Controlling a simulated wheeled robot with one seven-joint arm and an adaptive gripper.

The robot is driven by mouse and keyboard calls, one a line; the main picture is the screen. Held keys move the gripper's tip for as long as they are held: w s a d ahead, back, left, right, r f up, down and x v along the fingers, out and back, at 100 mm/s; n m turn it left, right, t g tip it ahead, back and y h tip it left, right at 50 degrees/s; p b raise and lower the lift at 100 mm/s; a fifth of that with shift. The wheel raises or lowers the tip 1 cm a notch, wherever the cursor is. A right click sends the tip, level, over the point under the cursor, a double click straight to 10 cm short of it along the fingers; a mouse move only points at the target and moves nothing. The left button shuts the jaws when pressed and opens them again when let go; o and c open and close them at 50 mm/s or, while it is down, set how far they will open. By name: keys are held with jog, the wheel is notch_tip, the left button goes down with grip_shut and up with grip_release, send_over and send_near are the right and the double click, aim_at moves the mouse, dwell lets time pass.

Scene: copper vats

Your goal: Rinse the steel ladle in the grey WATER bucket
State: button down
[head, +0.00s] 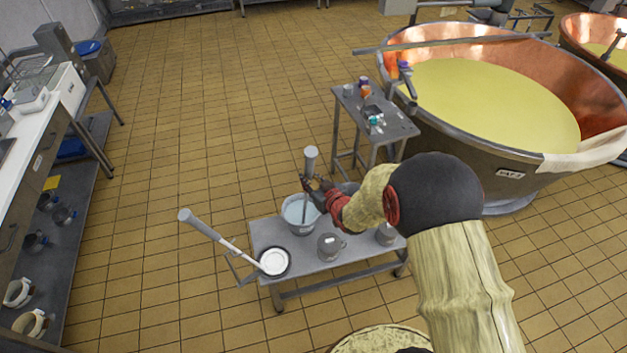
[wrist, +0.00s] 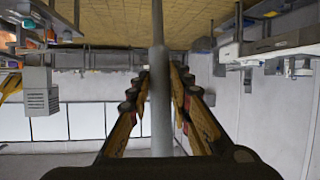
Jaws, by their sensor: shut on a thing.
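The steel ladle (head: 311,160) stands nearly upright with its grey handle end up. Its shaft runs down into the grey bucket (head: 291,221), which holds pale bluish water and stands on a low steel bench. The ladle's lower end is hidden in the bucket. My gripper (head: 317,185) is above the bucket's rim and shut on the ladle's shaft. In the wrist view the shaft (wrist: 159,85) passes between the two fingers.
On the low bench (head: 330,270), a second long-handled tool (head: 208,230) leans out left from a round white-and-dark dish (head: 273,262). Grey jugs (head: 330,247) stand near the bucket. A small table (head: 395,127) and a copper vat (head: 500,165) are behind. Left floor is clear.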

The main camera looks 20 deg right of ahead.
aim_at(313, 147)
jog(key=shift+a, duration=0.25)
jog(key=shift+b, duration=1.05)
dwell(0.9)
notch_tip(313, 147, up, 16)
jog(key=p, duration=0.9)
jog(key=shift+f, duration=0.1)
